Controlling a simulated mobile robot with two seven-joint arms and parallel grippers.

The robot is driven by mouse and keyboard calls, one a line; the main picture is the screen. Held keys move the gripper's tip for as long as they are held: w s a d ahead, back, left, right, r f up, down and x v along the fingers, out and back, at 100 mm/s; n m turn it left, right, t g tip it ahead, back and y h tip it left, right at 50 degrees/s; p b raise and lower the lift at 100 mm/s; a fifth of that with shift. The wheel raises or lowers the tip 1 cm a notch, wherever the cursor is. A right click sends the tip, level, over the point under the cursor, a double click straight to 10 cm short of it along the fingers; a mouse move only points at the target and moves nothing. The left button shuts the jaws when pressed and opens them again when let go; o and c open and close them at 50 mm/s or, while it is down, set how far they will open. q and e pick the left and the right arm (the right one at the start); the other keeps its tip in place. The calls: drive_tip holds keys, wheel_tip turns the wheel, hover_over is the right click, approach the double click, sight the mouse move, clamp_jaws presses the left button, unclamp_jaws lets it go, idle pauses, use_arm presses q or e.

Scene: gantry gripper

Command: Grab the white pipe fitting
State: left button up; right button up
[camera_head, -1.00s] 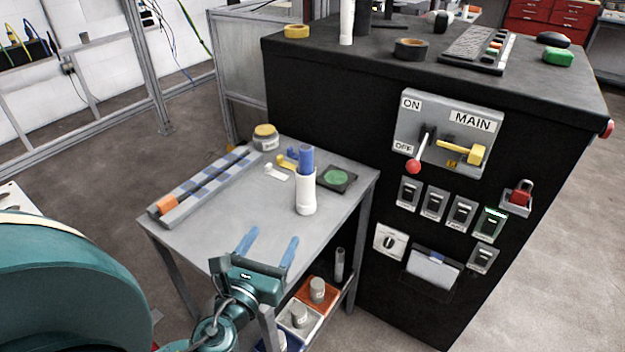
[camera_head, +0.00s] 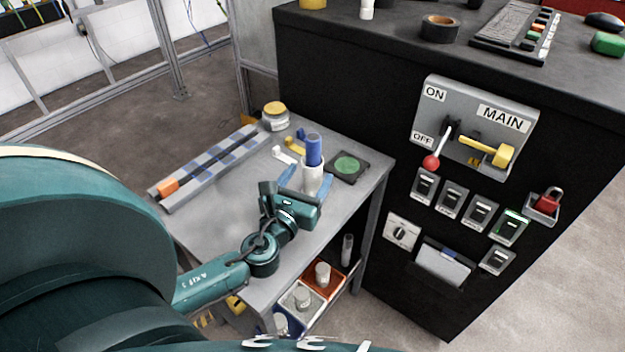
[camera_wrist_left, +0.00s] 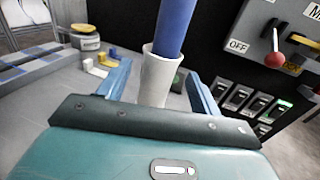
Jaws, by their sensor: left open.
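The white pipe fitting (camera_head: 312,178) stands upright on the grey table with a blue cylinder (camera_head: 314,149) sticking up out of its top. My left gripper (camera_head: 305,180) is open, its blue fingers reaching to either side of the fitting. In the left wrist view the fitting (camera_wrist_left: 156,78) stands between the two spread fingers, with gaps visible on both sides. Its lower end is hidden behind the gripper body there. My right gripper is not in view.
A green disc on a dark square pad (camera_head: 347,167) lies right of the fitting. Small white (camera_head: 284,154) and yellow (camera_head: 295,145) pieces lie left of it. A jar (camera_head: 275,117) and slotted rail (camera_head: 212,165) are farther left. The black cabinet (camera_head: 385,130) stands close behind.

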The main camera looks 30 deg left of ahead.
use_arm(q)
drive_tip(key=shift+w+a+r, duration=0.15)
drive_tip(key=shift+w+r, duration=0.1)
drive_tip(key=shift+w, duration=0.2)
drive_tip(key=w, duration=0.3)
drive_tip(key=w+p, duration=0.1)
drive_tip(key=shift+w+a+r, duration=0.15)
drive_tip(key=shift+a, duration=0.25)
drive_tip(key=c, duration=1)
